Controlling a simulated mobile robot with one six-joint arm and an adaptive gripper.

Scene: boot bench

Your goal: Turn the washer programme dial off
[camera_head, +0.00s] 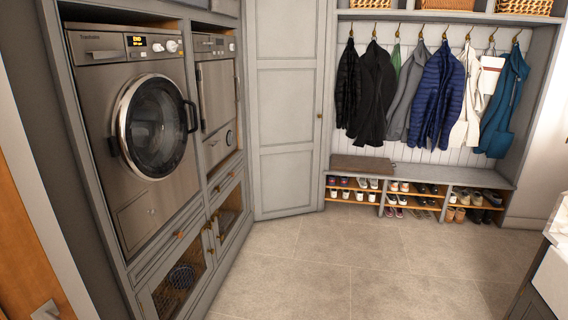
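The washer (160,130) is a grey front-loader built into the grey cabinet wall at the left. Its round glass door (155,128) looks shut, with a dark handle on its right side. The programme dial (172,46) is a small pale knob at the top right of the control panel; its pointer setting is too small to read. Left of it, a dark display (137,41) shows yellow characters that look like "END", with small buttons below. My gripper is not in view.
A second built-in appliance (217,95) stands right of the washer. Below are mesh-front cabinets (180,285) with small knobs. Coats hang above a shoe bench (440,172) at the back. A pale counter (560,220) edges in at right. The tiled floor (320,260) between is clear.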

